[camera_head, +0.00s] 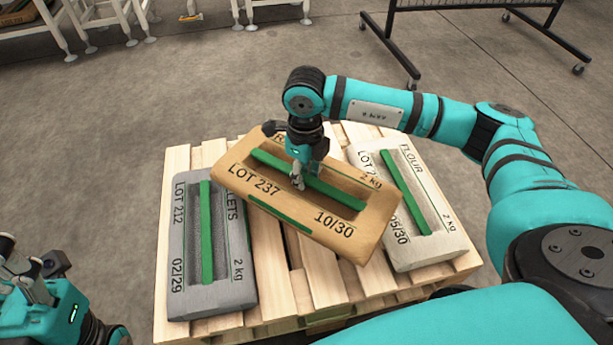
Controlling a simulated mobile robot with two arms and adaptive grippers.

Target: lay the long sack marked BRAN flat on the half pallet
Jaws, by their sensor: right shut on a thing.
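A long tan sack (245,190) reads LOT 237, 10/30 and 2 kg; its name is mostly hidden behind my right gripper. My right gripper (299,183) is shut on the green strip along the sack's middle. The sack is turned askew over the middle of the wooden half pallet (320,287). It overlaps the inner edges of the sacks on both sides in the picture; I cannot tell whether it touches them. My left gripper (32,262) is at the lower left, off the pallet; its jaw opening is unclear.
A grey sack (228,275) ending in LETS lies on the pallet's left side. A pale FLOUR sack (425,205) lies on its right side. Bare slats show between them. White-legged tables (62,38) and a dark wheeled rack (470,5) stand behind, across open floor.

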